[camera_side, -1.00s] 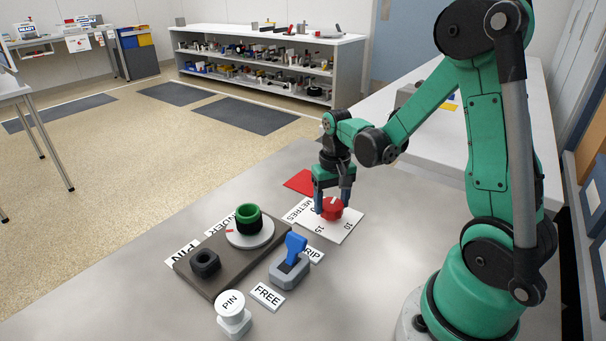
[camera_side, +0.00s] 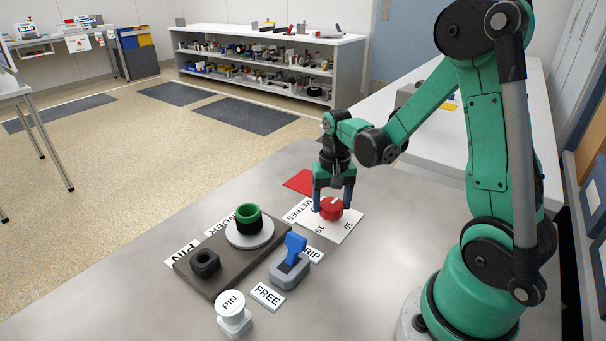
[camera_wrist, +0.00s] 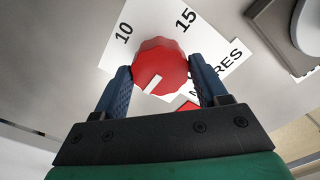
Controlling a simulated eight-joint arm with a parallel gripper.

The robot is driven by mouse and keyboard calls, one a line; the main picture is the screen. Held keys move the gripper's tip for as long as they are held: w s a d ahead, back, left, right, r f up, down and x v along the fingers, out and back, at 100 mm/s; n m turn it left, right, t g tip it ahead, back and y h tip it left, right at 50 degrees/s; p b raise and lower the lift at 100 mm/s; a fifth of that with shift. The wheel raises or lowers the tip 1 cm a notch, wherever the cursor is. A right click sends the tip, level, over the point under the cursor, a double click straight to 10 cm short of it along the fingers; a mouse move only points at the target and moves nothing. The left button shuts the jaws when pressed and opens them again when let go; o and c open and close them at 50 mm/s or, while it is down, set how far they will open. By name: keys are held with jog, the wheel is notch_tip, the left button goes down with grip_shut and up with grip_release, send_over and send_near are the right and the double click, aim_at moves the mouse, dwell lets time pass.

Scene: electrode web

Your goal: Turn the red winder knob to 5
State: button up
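The red winder knob (camera_side: 332,209) stands on a white dial plate (camera_side: 337,232) marked 10 and 15. In the wrist view the knob (camera_wrist: 160,62) has a white pointer mark that points down and to the left, away from the 10 and 15. The 5 mark does not show; the lower part of the dial is hidden by the knob and gripper. My gripper (camera_wrist: 160,75) comes from above with one blue-grey finger on each side of the knob, with no clear gap between fingers and knob. It also shows in the side view (camera_side: 333,204).
A red sheet (camera_side: 299,181) lies behind the dial.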

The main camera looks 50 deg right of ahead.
aim_at(331, 204)
jog(key=shift+o, duration=1.4)
jog(key=shift+r, duration=0.1)
jog(key=shift+r, duration=2.7)
jog(key=shift+a, duration=0.1)
jog(key=a+r+n+t, duration=0.2)
jog(key=a+n, duration=0.1)
jog(key=a, duration=0.1)
jog(key=s+a+r+n+t, duration=0.1)
jog(key=a+n+t, duration=0.1)
jog(key=a+n, duration=0.1)
jog(key=a+r+n+t, duration=0.2)
jog(key=a+n+t, duration=0.1)
jog(key=a, duration=0.2)
jog(key=shift+s+a+r, duration=0.15)
jog(key=shift+r, duration=0.2)
